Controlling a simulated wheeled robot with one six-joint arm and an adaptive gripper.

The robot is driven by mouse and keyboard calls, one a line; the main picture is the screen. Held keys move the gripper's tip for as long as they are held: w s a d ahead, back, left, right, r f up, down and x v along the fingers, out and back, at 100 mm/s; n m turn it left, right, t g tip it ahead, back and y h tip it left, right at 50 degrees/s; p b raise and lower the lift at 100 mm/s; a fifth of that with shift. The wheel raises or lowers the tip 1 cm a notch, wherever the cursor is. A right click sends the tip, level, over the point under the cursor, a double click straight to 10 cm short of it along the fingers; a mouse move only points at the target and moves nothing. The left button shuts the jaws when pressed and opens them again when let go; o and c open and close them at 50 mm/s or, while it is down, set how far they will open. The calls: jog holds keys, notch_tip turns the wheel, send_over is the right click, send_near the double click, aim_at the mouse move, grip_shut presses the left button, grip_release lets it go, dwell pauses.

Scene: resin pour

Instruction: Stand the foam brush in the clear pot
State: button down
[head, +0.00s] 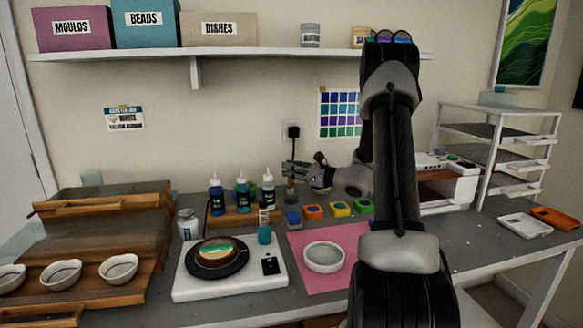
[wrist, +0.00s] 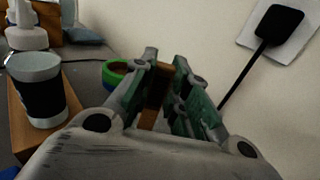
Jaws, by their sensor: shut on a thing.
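My gripper (head: 300,172) is above the back of the bench, near the wall. In the wrist view its fingers (wrist: 165,90) are closed around a narrow brown wooden piece, which looks like the foam brush's handle (wrist: 157,86). Below the gripper in the head view, a small grey-brown upright shape (head: 291,192) shows; I cannot tell whether it is the brush's lower end, a pot, or both. A small glass jar (head: 188,224) with a pale top stands left of the bottles. I cannot make out for certain which vessel is the clear pot.
Dropper bottles (head: 242,192) stand left of the gripper. Several coloured small pots (head: 340,210) line up to its front right. A black plug (head: 293,132) and cord hang behind.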

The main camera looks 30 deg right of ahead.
jog(key=c, duration=1.3)
grip_release()
notch_tip(320, 180, up, 10)
